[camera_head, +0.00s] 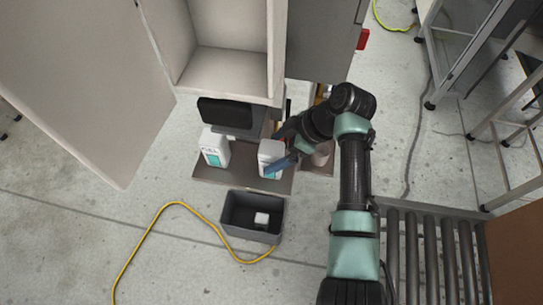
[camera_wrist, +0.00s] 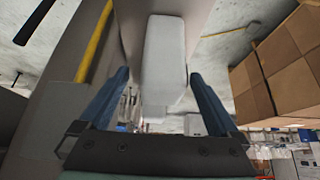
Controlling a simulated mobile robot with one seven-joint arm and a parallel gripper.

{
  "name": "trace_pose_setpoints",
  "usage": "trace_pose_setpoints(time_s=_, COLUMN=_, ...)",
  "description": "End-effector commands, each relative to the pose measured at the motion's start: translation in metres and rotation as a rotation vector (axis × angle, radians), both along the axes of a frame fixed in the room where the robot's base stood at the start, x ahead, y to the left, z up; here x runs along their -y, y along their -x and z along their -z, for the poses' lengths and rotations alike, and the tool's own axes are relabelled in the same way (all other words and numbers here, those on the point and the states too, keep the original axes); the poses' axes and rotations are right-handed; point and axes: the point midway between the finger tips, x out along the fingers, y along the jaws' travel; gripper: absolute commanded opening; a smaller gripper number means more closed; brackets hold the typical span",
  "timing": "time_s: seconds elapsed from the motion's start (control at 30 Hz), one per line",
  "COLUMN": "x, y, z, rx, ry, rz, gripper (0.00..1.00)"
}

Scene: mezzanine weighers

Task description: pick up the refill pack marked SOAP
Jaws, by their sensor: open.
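Two white packs stand on a brown-grey shelf (camera_head: 235,180). The left pack (camera_head: 214,148) has dark lettering and a teal patch, too small to read surely. The right pack (camera_head: 271,156) has a partly covered label that I cannot read, so I cannot tell which is marked SOAP. My gripper (camera_head: 283,163) is at the right pack, with a blue finger across its front. In the wrist view a plain white pack (camera_wrist: 165,60) shows between the two open blue fingers of my gripper (camera_wrist: 158,77), with gaps on both sides.
A dark grey bin (camera_head: 237,231) with a small white item (camera_head: 261,219) stands below the shelf. A dark device (camera_head: 225,113) stands behind the packs. An open cabinet (camera_head: 225,70) is above. A yellow cable (camera_head: 150,225) crosses the floor. A roller conveyor (camera_head: 430,255) lies right.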

Motion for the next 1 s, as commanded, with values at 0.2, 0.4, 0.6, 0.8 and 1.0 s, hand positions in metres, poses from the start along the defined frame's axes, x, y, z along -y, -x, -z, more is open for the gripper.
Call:
trace_pose_setpoints(time_s=0.2, x=-0.018, y=0.001, z=0.024, rx=-0.006, ry=0.0, rz=-0.002, gripper=0.97)
trace_pose_setpoints(time_s=0.4, x=-0.026, y=-0.002, z=0.041, rx=-0.002, ry=0.001, rz=0.0, gripper=0.97)
trace_pose_setpoints(time_s=0.6, x=-0.027, y=-0.002, z=0.042, rx=-0.001, ry=0.001, rz=-0.001, gripper=0.97)
trace_pose_setpoints(time_s=0.8, x=-0.027, y=-0.002, z=0.042, rx=-0.002, ry=0.001, rz=0.0, gripper=0.65)
trace_pose_setpoints(time_s=1.0, x=-0.026, y=-0.002, z=0.042, rx=-0.002, ry=0.001, rz=0.0, gripper=0.29)
